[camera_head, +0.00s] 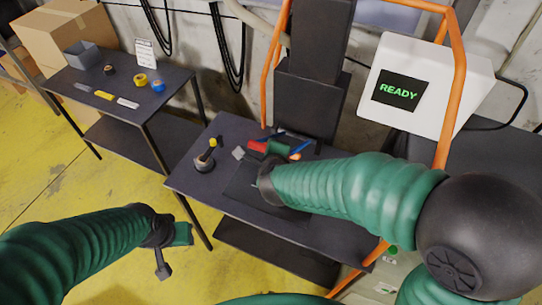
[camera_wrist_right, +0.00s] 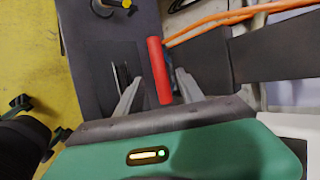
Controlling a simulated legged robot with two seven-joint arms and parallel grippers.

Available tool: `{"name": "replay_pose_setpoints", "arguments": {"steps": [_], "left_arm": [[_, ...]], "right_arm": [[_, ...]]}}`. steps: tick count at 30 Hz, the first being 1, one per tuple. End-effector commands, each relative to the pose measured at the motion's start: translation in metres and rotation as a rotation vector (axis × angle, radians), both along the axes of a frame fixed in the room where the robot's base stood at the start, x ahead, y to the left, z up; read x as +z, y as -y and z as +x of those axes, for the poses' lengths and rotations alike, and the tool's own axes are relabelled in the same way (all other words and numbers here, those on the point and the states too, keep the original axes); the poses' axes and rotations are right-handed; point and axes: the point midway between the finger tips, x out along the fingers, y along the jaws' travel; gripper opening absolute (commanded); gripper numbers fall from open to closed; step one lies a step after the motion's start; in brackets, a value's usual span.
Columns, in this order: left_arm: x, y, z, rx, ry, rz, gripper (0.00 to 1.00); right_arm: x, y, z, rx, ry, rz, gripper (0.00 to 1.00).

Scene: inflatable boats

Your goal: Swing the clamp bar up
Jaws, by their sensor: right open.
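A red bar (camera_wrist_right: 158,70) stands out lengthwise between the two grey fingers of my right gripper (camera_wrist_right: 159,84) in the right wrist view. The fingers are apart, with a gap showing on each side of the bar. I cannot tell for sure whether this red bar is the clamp bar. My left gripper (camera_head: 165,262) hangs over the yellow floor, away from the bench; its finger gap is not clear.
A black stand (camera_head: 310,100) rises behind the bench, beside an orange frame (camera_head: 456,80). A white box with a READY screen (camera_head: 402,91) is at right. A side table (camera_head: 75,80) holds small items.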

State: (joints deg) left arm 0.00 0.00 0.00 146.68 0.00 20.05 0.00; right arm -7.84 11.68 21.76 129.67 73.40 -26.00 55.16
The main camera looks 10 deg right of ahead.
Motion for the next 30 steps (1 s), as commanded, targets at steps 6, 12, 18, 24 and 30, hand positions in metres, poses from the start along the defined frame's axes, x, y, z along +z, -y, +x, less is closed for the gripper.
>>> {"name": "replay_pose_setpoints", "arguments": {"steps": [6, 12, 18, 24, 30], "left_arm": [[0.016, 0.000, 0.000, 0.000, 0.000, 0.000, 0.36], [0.017, 0.000, 0.000, 0.000, 0.000, 0.000, 0.36], [0.017, 0.000, 0.000, 0.000, 0.000, 0.000, 0.36], [0.017, 0.000, 0.000, 0.000, 0.000, 0.000, 0.36], [0.017, 0.000, 0.000, 0.000, 0.000, 0.000, 0.36]], "right_arm": [[0.035, 0.000, -0.036, 0.000, 0.001, 0.000, 0.45], [0.039, 0.000, -0.045, -0.001, -0.002, 0.001, 0.45], [0.038, 0.000, -0.045, -0.001, -0.002, 0.001, 0.45], [0.039, 0.001, -0.045, -0.001, -0.001, 0.000, 0.45], [0.039, 0.001, -0.045, -0.001, -0.001, 0.000, 0.45]]}}
